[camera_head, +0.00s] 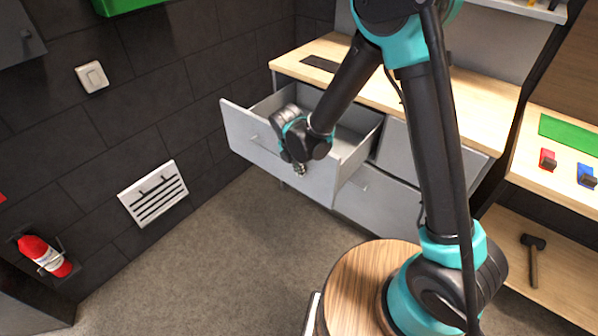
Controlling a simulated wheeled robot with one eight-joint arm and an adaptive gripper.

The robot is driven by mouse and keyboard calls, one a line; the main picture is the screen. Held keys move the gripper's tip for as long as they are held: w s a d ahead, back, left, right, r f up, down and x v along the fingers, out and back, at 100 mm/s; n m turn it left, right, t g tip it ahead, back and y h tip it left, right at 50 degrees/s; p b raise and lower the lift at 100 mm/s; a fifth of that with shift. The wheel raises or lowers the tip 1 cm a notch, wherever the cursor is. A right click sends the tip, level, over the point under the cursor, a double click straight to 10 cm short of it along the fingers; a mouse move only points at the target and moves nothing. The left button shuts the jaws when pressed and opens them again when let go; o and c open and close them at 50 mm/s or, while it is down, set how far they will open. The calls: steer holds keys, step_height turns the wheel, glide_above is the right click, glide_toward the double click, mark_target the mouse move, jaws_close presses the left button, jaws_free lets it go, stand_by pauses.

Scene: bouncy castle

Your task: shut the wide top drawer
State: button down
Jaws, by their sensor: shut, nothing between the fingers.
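The wide top drawer (240,130) is pulled well out of a grey cabinet under a light wood worktop (390,92). Its front panel faces the left, and its inside looks empty where I can see it. My gripper (299,172) is at the drawer's front, near the middle of the panel. It is small in the view and shut, with nothing in it. My wrist hides part of the front panel and the drawer's inside. I cannot tell whether the gripper touches the panel.
A closed lower drawer (375,205) with a handle sits below. A fire extinguisher (45,255) hangs on the dark wall. The floor (215,265) before the drawer is clear.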

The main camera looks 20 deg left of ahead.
steer(key=w+d, duration=0.5)
steer(key=w, duration=0.7)
steer(key=w+d, duration=0.5)
steer(key=w, duration=0.7)
steer(key=shift+w, duration=0.2)
